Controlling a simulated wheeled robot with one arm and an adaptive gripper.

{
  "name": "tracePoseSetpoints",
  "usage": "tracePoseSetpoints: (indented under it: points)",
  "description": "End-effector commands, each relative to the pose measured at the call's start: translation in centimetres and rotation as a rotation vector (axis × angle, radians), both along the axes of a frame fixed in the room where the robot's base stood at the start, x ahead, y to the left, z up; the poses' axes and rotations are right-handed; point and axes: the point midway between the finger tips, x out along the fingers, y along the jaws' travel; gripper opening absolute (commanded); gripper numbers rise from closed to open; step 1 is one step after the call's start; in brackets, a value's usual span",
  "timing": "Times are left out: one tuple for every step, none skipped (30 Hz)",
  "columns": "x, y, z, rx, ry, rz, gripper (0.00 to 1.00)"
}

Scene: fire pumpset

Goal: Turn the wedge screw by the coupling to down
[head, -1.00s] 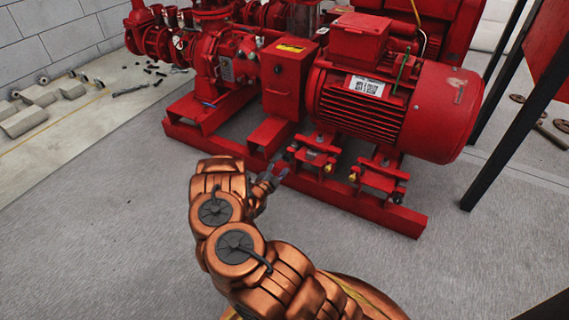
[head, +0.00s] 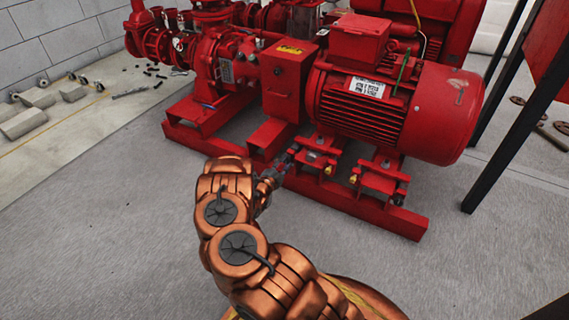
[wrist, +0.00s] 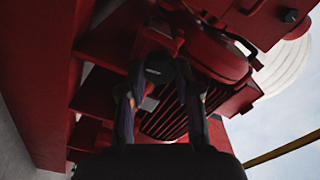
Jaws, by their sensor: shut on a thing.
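The red motor (head: 385,105) stands on a red base frame (head: 350,205), with the box-shaped coupling guard (head: 285,85) to its left. My gripper (head: 286,160) reaches to the motor's near foot on the coupling side. I cannot make out which way the screw points.
A second foot mount (head: 380,178) with yellow-tipped bolts lies to the right along the frame. A black post (head: 510,110) stands at the right. Concrete blocks (head: 25,120) lie at the far left. The grey floor in front is clear.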

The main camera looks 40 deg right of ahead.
Motion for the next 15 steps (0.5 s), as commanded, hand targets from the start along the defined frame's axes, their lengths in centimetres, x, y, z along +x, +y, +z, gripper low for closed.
tracePoseSetpoints:
  points:
    - [0.01, 0.01, 0.01, 0.000, 0.000, 0.000, 0.14]
    - [0.01, 0.01, 0.01, 0.000, 0.000, 0.000, 0.11]
    - [0.01, 0.01, 0.01, 0.000, 0.000, 0.000, 0.07]
    - [0.01, 0.01, 0.01, -0.001, 0.000, 0.001, 0.04]
    - [0.02, 0.02, 0.02, -0.001, 0.000, 0.001, 0.01]
    - [0.02, 0.02, 0.02, -0.001, 0.000, 0.001, 0.00]
    - [0.02, 0.02, 0.02, -0.001, 0.000, 0.001, 0.00]
    - [0.02, 0.02, 0.03, -0.001, 0.001, 0.001, 0.00]
    - [0.03, 0.02, 0.04, -0.002, 0.003, 0.001, 0.00]
    - [0.02, 0.02, 0.04, -0.002, 0.005, 0.001, 0.00]
    - [0.03, 0.02, 0.05, -0.003, 0.008, 0.000, 0.00]
    - [0.02, 0.02, 0.07, -0.005, 0.015, 0.000, 0.00]
    - [0.01, 0.01, 0.07, -0.007, 0.021, 0.000, 0.00]
    - [0.00, 0.02, 0.08, -0.009, 0.029, 0.000, 0.00]
    - [0.01, 0.01, 0.10, -0.012, 0.041, 0.000, 0.00]
